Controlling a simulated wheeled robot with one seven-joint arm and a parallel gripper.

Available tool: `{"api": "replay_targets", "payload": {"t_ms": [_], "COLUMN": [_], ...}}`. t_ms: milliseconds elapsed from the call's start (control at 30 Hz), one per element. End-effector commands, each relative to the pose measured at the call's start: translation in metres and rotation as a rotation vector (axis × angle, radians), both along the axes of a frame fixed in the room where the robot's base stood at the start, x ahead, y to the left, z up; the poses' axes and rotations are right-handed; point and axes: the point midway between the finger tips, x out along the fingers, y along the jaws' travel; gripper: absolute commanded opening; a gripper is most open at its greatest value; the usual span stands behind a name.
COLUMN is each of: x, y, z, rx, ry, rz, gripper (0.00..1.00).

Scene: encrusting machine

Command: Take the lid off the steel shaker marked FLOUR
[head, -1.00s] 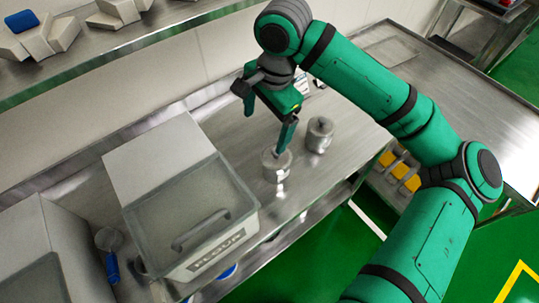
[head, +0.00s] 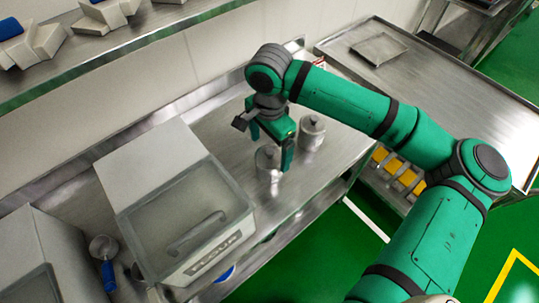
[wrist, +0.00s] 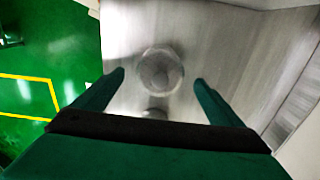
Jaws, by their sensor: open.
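A steel shaker (head: 267,168) with a lid stands upright near the front of the steel counter, just below my gripper (head: 272,150). A second lidded steel shaker (head: 312,134) stands behind it to the right. No marking on either shaker is readable now. My gripper is open and points down, with one finger in front of the near shaker's right side. In the wrist view a round shaker top (wrist: 160,68) shows between my spread fingertips (wrist: 159,78), with a gap on both sides.
A large white bin (head: 212,262) labelled FLOUR, with a clear handled lid, stands left of the shakers. A blue-handled scoop (head: 107,272) lies farther left. A shelf (head: 110,55) runs above the counter. The counter (head: 225,125) between bin and shakers is clear.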

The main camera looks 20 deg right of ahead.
Motion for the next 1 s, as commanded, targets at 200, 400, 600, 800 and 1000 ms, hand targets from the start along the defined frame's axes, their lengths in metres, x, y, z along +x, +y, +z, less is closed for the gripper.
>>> {"api": "replay_targets", "payload": {"t_ms": [200,400,600,800,1000], "x": [0.0,0.0,0.0,0.0,0.0], "y": [0.0,0.0,0.0,0.0,0.0], "z": [-0.018,-0.019,-0.019,-0.018,-0.015], "rx": [0.0,0.0,0.0,0.0,0.001], "ry": [0.0,0.0,0.0,-0.001,-0.002], "rz": [-0.001,0.0,-0.001,-0.001,-0.001], "gripper": [0.91,0.91,0.48,0.46,0.46]}}
